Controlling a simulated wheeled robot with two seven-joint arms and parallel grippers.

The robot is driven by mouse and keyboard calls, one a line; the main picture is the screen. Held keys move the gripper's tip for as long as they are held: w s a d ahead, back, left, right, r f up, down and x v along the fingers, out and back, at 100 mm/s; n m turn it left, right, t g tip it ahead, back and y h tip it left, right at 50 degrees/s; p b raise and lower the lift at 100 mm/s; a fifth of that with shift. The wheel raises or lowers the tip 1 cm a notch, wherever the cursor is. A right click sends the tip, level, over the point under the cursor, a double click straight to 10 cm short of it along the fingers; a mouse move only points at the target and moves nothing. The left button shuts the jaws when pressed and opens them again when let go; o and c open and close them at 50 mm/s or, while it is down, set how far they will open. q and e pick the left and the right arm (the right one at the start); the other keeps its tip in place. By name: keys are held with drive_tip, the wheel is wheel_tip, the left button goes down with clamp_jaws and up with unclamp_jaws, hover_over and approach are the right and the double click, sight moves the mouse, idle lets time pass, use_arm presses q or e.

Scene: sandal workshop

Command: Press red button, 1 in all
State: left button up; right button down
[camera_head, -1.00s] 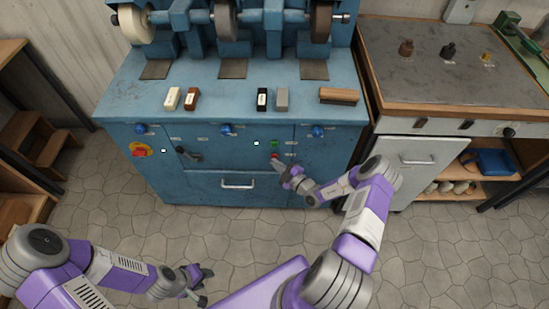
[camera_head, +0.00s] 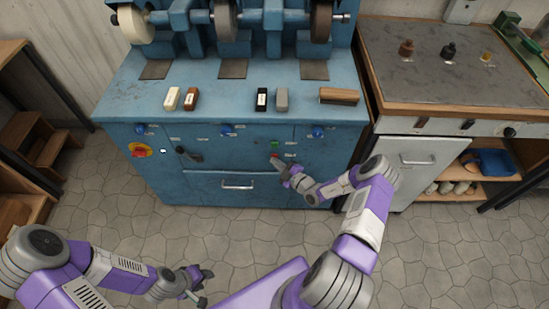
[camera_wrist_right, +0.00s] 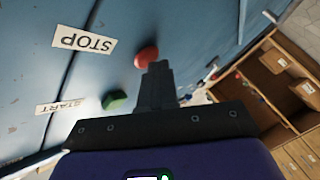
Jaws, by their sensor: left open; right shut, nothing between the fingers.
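The red button (camera_wrist_right: 146,57) is on the front of the blue machine, beside a STOP label (camera_wrist_right: 84,40), in the right wrist view. In the head view it is a small red spot (camera_head: 274,155), partly hidden by my gripper. My right gripper (camera_wrist_right: 156,72) is shut and empty, with its fingertips at the red button's edge, seemingly touching it. In the head view my right gripper (camera_head: 279,163) is at the machine's front panel. My left gripper (camera_head: 201,280) is open and empty, low over the floor, away from the machine.
A green button (camera_wrist_right: 114,100) with a START label (camera_wrist_right: 61,106) is close to the red one. A red-and-yellow switch (camera_head: 141,150), a dark lever (camera_head: 187,154) and a drawer handle (camera_head: 237,184) are on the same front. A workbench (camera_head: 420,160) stands at right.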

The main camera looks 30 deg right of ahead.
idle(0.4)
drive_tip(key=shift+s+a+p, duration=0.4)
drive_tip(key=shift+s+p, duration=0.1)
drive_tip(key=shift+s, duration=0.2)
drive_tip(key=s+a, duration=0.1)
drive_tip(key=s+p, duration=0.1)
drive_tip(key=s, duration=0.1)
drive_tip(key=s+a+p, duration=0.1)
drive_tip(key=shift+s+a, duration=0.15)
drive_tip(key=shift+a, duration=0.2)
idle(0.6)
